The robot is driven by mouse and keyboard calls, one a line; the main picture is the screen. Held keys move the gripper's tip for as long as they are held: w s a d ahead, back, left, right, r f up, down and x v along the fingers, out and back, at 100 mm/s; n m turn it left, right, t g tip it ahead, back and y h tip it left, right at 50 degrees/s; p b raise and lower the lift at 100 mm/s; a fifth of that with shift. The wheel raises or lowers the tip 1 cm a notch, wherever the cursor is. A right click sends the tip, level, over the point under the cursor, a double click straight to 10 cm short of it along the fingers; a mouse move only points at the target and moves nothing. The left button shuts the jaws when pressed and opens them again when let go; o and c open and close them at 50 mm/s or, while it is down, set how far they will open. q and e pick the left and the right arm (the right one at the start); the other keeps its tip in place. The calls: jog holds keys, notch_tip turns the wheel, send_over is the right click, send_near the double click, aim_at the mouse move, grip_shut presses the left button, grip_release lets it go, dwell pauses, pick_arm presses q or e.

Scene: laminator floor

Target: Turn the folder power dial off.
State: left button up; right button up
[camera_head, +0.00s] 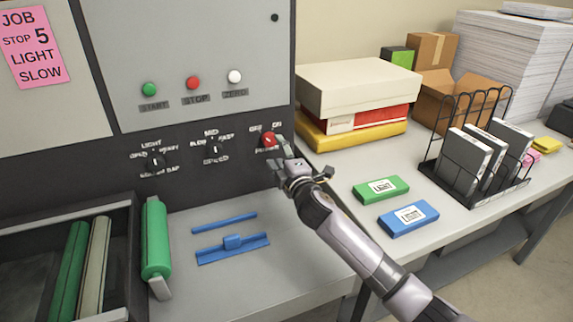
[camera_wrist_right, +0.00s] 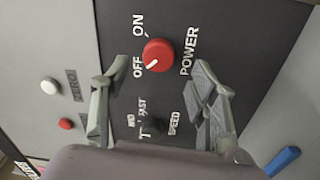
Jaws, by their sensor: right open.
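The red power dial (camera_head: 268,139) is on the dark lower panel of the machine, at the right end of a row of dials. In the right wrist view the dial (camera_wrist_right: 158,55) shows a white mark that points down-left, toward the OFF label (camera_wrist_right: 138,67). The ON label (camera_wrist_right: 138,25) is above it. My right gripper (camera_head: 281,152) is open in front of the dial, with one finger on each side of it in the wrist view. I see no clear contact. My left gripper is not in view.
Black speed (camera_head: 215,149) and light/heavy (camera_head: 155,161) dials sit left of the power dial. Above are green, red and white buttons (camera_head: 193,83). Stacked boxes (camera_head: 357,86) stand close on the right. Green (camera_head: 380,188) and blue (camera_head: 408,217) labelled blocks lie on the table.

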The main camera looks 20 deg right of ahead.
jog(key=s, duration=0.6)
jog(key=shift+d+f, duration=0.1)
jog(key=shift+f, duration=0.05)
